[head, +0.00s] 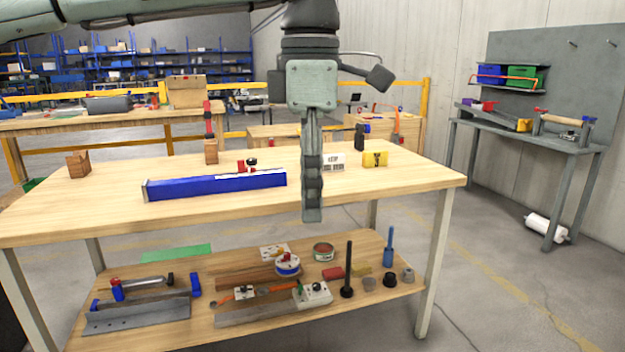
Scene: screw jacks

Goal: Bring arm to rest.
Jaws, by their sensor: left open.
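My left arm (150,18) comes in from the upper left and its wrist hangs down at the top middle of the head view. My left gripper (312,214) points straight down in front of the wooden workbench (400,190). I see it nearly edge-on, so one finger mostly covers the other. It is open, and nothing shows held in it. Its tip overlaps the bench's front edge in the picture; I see no contact. A long blue beam (215,185) lies on the bench to its left. My right gripper is out of view.
A wooden block with a red upright piece (209,130), another wooden block (78,164), a white labelled box (333,162) and a yellow block (375,159) stand on the bench. The lower shelf (230,335) holds several tools. A grey side table (530,138) stands right, with floor between.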

